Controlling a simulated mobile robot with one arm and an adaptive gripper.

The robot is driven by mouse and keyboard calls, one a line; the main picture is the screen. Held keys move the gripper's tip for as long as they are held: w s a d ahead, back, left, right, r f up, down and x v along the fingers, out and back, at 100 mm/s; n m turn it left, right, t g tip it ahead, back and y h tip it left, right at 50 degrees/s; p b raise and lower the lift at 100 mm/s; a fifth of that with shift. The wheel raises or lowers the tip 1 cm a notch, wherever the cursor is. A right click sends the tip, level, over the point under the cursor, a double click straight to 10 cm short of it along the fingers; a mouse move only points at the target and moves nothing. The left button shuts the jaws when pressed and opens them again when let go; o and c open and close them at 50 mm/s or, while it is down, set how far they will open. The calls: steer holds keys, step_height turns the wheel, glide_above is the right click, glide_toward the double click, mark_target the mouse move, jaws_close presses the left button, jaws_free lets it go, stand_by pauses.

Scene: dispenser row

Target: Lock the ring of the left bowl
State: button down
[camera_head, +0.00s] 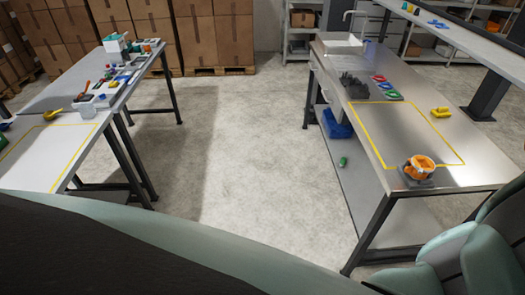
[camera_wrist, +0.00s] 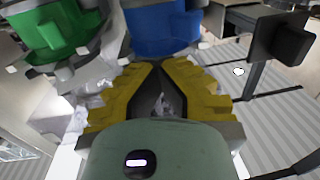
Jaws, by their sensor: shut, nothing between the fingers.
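In the wrist view, a green bowl-like part (camera_wrist: 52,28) with a collar and small pale tabs is at the upper left, cut by the frame edge. A blue one (camera_wrist: 162,28) is at the top middle, right in front of my fingertips. I cannot tell whether either ring is locked, nor for sure which is the task's left bowl. My gripper (camera_wrist: 159,68) has yellow fingers whose tips come together just below the blue part. It is shut and holds nothing. Whether the tips touch the blue part cannot be told.
A black block (camera_wrist: 280,38) juts in at the upper right of the wrist view. In the head view, a bench with an orange device (camera_head: 420,166) stands right and another bench (camera_head: 45,160) left. The floor (camera_head: 255,150) between them is clear.

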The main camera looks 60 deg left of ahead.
steer(key=shift+w+a+h, duration=0.1)
steer(key=shift+w+h, duration=0.05)
steer(key=shift+h, duration=0.15)
steer(key=shift+w+a+f+m+g+h+b, duration=0.1)
steer(key=shift+w+a+m+g+h+b, duration=0.15)
steer(key=shift+m+g+h, duration=0.25)
steer(key=shift+w+a+f+m+g+h+b, duration=0.1)
steer(key=shift+a+m+g+h+b, duration=0.2)
steer(key=shift+m+h, duration=0.3)
steer(key=shift+w+a+f+m+g+h+b, duration=0.1)
steer(key=shift+w+a+m+g+h+b, duration=0.15)
steer(key=shift+m+g+h, duration=0.25)
steer(key=c, duration=1.7)
jaws_free()
steer(key=shift+a+r, duration=0.1)
steer(key=shift+r, duration=0.1)
steer(key=o, duration=0.7)
steer(key=shift+w, duration=0.1)
steer(key=v, duration=1.2)
